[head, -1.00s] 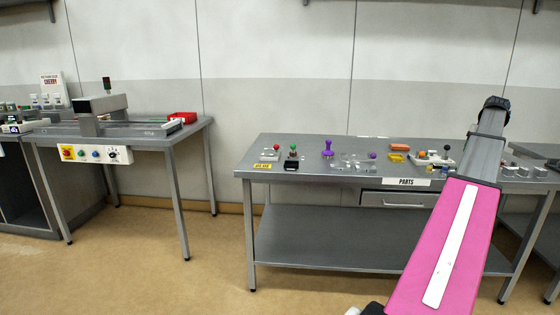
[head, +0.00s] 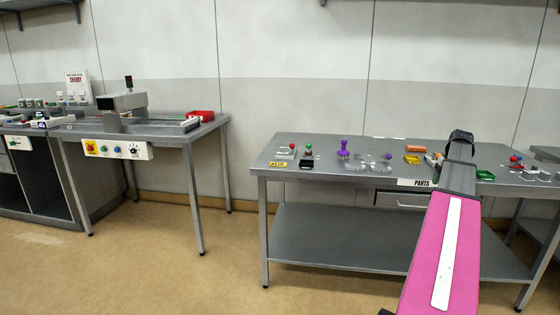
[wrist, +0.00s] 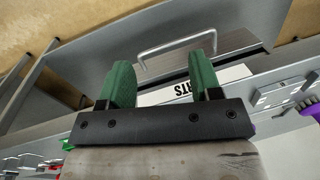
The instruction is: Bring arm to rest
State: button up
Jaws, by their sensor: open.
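My arm, with a pink link, reaches forward over the right part of the parts table (head: 330,164) in the head view. My gripper (wrist: 160,78) shows in the wrist view with two green fingers spread apart and nothing between them. Past the fingers are the drawer handle (wrist: 177,45) and the white PARTS label (wrist: 190,86) at the table's front. In the head view the fingers are hidden behind the arm's dark end.
A machine bench (head: 165,133) with a red bin (head: 202,116) stands left. Floor between them is clear.

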jog(key=s+a+f+n, duration=0.1)
jog(key=a+f, duration=0.8)
jog(key=a, duration=0.5)
jog(key=s+a+f+n, duration=0.1)
jog(key=a+f, duration=0.8)
jog(key=a, duration=0.4)
jog(key=s+a+f, duration=0.4)
jog(key=a, duration=0.3)
jog(key=s+a+f+n+h, duration=0.1)
jog(key=s+a+f, duration=0.2)
jog(key=a, duration=0.5)
jog(key=s+a+f, duration=0.4)
jog(key=s+a, duration=0.2)
jog(key=a, duration=0.1)
jog(key=shift+a+f+n+h, duration=0.3)
jog(key=shift+f+h, duration=0.05)
jog(key=shift+h, duration=0.05)
